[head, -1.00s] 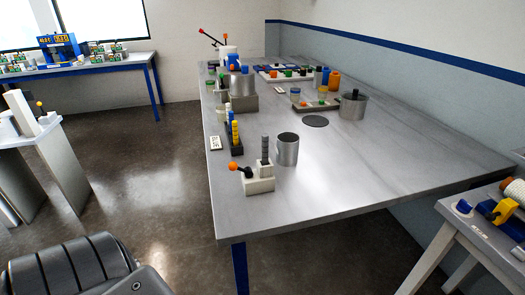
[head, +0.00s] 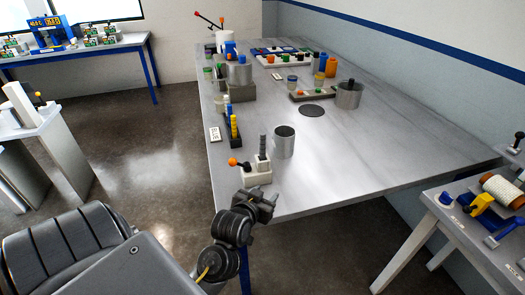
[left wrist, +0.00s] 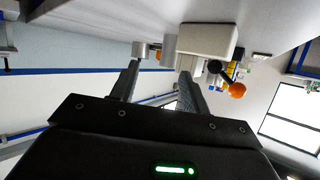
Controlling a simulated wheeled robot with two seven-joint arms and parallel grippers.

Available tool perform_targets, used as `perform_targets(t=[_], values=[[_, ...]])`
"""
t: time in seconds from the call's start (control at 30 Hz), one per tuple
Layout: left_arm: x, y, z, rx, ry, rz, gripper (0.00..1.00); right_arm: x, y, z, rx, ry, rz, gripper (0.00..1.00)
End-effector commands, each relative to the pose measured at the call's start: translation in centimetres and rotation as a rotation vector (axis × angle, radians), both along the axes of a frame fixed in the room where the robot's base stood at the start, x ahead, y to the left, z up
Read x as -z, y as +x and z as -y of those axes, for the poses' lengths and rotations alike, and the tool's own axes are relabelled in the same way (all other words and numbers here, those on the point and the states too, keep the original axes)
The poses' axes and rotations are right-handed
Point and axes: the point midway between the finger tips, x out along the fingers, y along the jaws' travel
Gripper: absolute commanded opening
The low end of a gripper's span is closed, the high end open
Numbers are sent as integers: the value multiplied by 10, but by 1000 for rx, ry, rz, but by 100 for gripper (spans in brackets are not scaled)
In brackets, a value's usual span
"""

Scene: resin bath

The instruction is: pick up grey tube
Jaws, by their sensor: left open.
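The grey tube (head: 263,146) stands upright in a white block (head: 257,172) near the front left edge of the steel table. The block carries a black lever with an orange ball. My left gripper (head: 263,194) is open and empty, just in front of the block at the table's near edge, apart from the tube. In the left wrist view, which looks upside down, the block (left wrist: 207,39) lies beyond the open fingers (left wrist: 158,78); I cannot make out the tube clearly there. My right gripper is not in view.
A metal cup (head: 284,143) stands just right of the block. A dark rack with yellow pieces (head: 233,128) and a white label (head: 215,134) are behind it to the left. A lidded pot (head: 348,94) is farther back. The right front of the table is clear.

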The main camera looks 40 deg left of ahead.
Motion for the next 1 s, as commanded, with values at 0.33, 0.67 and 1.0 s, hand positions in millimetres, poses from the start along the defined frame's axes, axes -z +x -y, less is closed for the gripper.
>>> perform_targets(t=[0.33,0.67,1.0], values=[[-88,41,-68,-241,85,358,46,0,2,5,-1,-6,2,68],[-94,64,-83,-254,94,375,46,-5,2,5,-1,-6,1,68],[-91,92,-97,-253,91,372,46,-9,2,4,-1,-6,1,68]])
